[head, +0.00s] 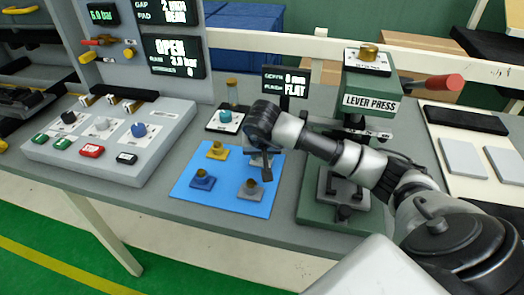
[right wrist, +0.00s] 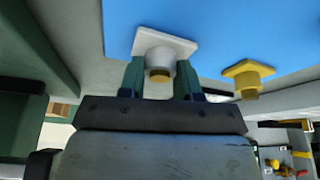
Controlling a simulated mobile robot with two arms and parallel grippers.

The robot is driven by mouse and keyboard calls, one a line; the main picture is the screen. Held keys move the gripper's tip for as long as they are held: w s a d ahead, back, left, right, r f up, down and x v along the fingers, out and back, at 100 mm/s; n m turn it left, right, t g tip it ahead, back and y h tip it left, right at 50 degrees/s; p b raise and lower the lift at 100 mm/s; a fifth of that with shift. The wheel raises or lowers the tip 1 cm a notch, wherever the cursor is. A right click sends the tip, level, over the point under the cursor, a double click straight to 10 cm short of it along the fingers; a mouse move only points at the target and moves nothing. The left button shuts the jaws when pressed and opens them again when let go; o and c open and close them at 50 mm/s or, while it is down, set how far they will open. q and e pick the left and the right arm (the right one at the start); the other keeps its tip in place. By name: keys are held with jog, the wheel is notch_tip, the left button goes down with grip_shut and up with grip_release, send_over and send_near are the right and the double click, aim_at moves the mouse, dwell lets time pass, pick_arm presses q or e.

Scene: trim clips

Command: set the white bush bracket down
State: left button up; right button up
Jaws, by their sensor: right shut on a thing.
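The white bush bracket (right wrist: 180,47) shows in the right wrist view, with a square white base plate, a round collar and a brass bush. My right gripper (right wrist: 160,75) is shut on its collar, one finger on each side. The base plate overlaps the edge of the blue mat (right wrist: 215,25) in that view; I cannot tell whether it touches the mat. In the head view my right gripper (head: 266,168) is over the back right part of the mat (head: 190,197), and the arm largely hides the white bracket. My left gripper is not in view.
On the mat stand a yellow bracket (head: 217,152), a blue bracket (head: 202,181) and a grey bracket (head: 250,190). The green lever press (head: 370,105) stands to the right, partly behind my arm. A control panel (head: 110,135) is at left. A small display reading FLAT (head: 286,82) stands behind.

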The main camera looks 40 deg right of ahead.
jog(key=o, duration=0.9)
jog(key=shift+f, duration=0.1)
jog(key=shift+o, duration=0.2)
jog(key=shift+r, duration=0.25)
jog(key=v, duration=1.2)
